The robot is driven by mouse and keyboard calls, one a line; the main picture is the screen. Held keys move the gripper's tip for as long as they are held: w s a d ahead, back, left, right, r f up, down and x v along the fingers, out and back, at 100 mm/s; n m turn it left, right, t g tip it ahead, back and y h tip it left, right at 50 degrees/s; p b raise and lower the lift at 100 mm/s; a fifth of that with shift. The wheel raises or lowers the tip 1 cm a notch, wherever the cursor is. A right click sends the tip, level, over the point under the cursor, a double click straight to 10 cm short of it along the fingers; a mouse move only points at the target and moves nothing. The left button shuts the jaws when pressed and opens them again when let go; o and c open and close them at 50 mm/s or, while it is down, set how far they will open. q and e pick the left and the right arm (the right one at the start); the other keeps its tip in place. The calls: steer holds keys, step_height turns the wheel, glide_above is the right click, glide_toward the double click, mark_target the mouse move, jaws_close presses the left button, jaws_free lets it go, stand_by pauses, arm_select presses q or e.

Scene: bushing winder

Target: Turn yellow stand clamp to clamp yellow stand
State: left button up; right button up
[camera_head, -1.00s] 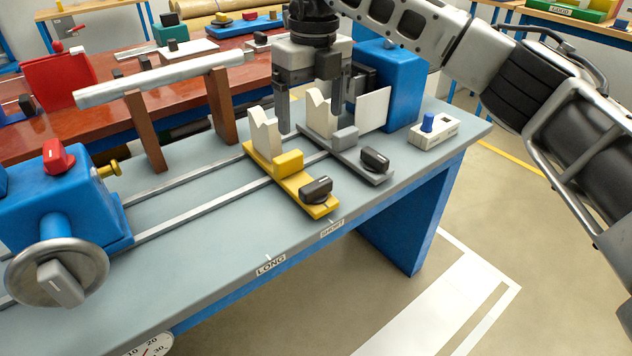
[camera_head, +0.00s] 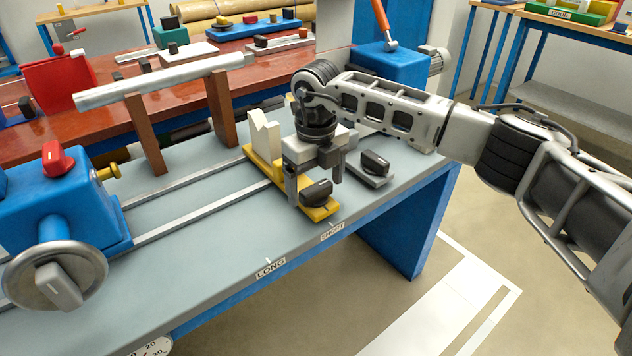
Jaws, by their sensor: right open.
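The yellow stand (camera_head: 255,160) sits across the rails of the grey bench, with a cream V-shaped block (camera_head: 262,133) on its back part. Its clamp, a black knob (camera_head: 317,190), is on the front end of the yellow base. My right gripper (camera_head: 313,184) points down over the front of the yellow stand, with its fingers apart on either side near the black knob. Whether the fingers touch the knob cannot be told. The gripper body hides the middle of the yellow stand. My left gripper is not in view.
A blue headstock with a handwheel (camera_head: 55,275) stands at the left. A metal bar (camera_head: 160,80) rests on brown posts behind.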

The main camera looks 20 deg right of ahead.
steer(key=shift+f, duration=0.2)
steer(key=c, duration=1)
